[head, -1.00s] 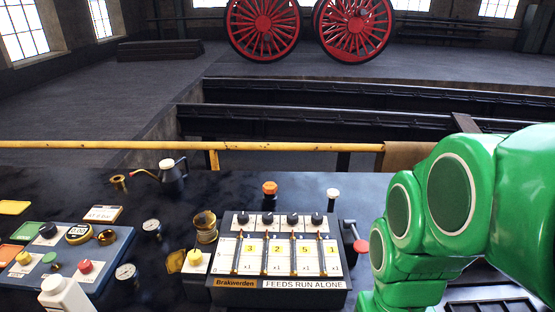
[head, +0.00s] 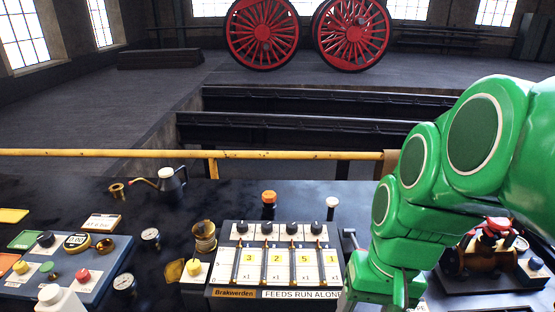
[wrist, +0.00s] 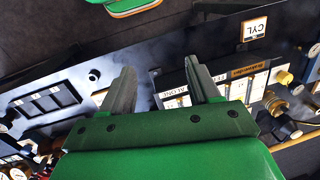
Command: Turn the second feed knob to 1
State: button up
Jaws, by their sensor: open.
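The feed box (head: 232,306) stands on the dark console in the head view, with four slotted strips tagged 3, 2, 5 and 1 from left to right. A row of black knobs runs along its top edge; the second feed knob (head: 267,229) is above the strip tagged 2. Its pointer is too small to read. My gripper (head: 382,300) is just right of the box, its fingers partly cut off by the lower edge. In the wrist view my gripper (wrist: 160,85) is open and empty, with the box's white cards (wrist: 255,84) beyond the right finger.
An orange-capped post (head: 269,198) and a white-capped post (head: 332,203) stand behind the box. A brass cup (head: 204,236) is at its left. A model engine (head: 487,250) stands right of my arm. A yellow rail (head: 110,153) runs behind the console.

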jog(key=w+a+r+m+t+y, duration=0.2)
jog(key=w+r+y, duration=0.1)
jog(key=w+r, duration=0.85)
jog(key=m+g+h, duration=0.1)
jog(key=m+h, duration=0.3)
jog(key=m, duration=0.5)
send_over(267, 225)
jog(key=f, duration=1.6)
jog(key=shift+d, duration=0.35)
jog(key=shift+w+a+f+m+h, duration=0.1)
jog(key=shift+a+f+m+h, duration=0.2)
jog(key=shift+a+f, duration=0.1)
jog(key=shift+f, duration=3.85)
